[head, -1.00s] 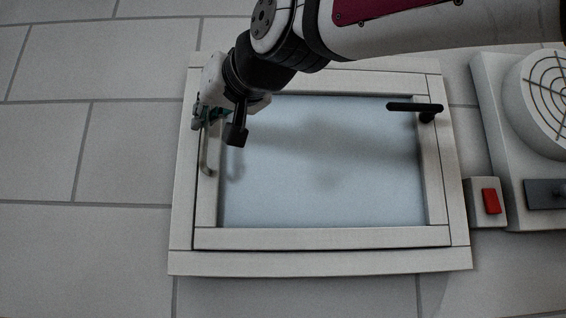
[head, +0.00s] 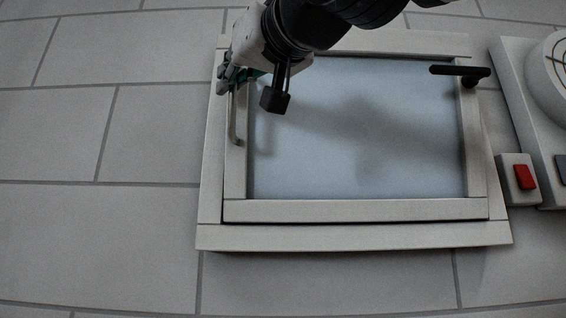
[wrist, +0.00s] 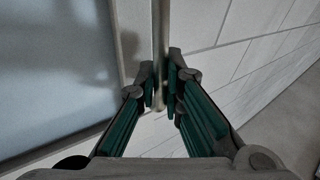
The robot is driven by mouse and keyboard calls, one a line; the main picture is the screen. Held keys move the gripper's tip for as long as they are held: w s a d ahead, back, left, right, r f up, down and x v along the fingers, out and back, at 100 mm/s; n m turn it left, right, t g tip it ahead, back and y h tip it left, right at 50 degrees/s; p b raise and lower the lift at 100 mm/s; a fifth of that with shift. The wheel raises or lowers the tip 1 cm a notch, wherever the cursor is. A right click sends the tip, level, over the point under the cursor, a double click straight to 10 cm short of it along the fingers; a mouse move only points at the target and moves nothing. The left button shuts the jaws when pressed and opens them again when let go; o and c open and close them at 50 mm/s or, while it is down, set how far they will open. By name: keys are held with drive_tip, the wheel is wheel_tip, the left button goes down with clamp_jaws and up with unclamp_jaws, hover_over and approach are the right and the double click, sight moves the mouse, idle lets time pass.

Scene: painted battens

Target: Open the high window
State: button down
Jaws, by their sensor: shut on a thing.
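The high window (head: 357,125) has a pale frame and a frosted pane, and fills the middle of the head view. Its sash appears to sit within the frame, with no clear gap. A pale upright bar handle (head: 237,128) is on the sash's left side. My gripper (head: 229,80) is shut on the upper part of that handle. In the wrist view the bar (wrist: 158,35) runs between my green-padded fingers (wrist: 161,90). A black lever handle (head: 460,71) lies level on the sash's right side. My wrist hides the upper left corner of the window.
A small box with a red switch (head: 525,177) is on the wall right of the window. Beyond it is a pale panel with a round grille (head: 558,62) and a dark grey part. The block wall (head: 100,240) left of and below the window is bare.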

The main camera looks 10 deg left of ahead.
drive_tip(key=shift+n+t+y, duration=0.5)
drive_tip(key=shift+n+y, duration=0.2)
drive_tip(key=shift+n, duration=0.1)
drive_tip(key=s+b, duration=0.1)
drive_tip(key=s+f+b, duration=0.1)
drive_tip(key=b, duration=0.1)
drive_tip(key=s+f+b, duration=0.1)
drive_tip(key=shift+s+d+b, duration=0.3)
drive_tip(key=shift+d+b, duration=0.05)
drive_tip(key=c, duration=2)
unclamp_jaws()
drive_tip(key=shift+o, duration=0.2)
drive_tip(key=shift+s, duration=0.1)
drive_tip(key=v, duration=1.2)
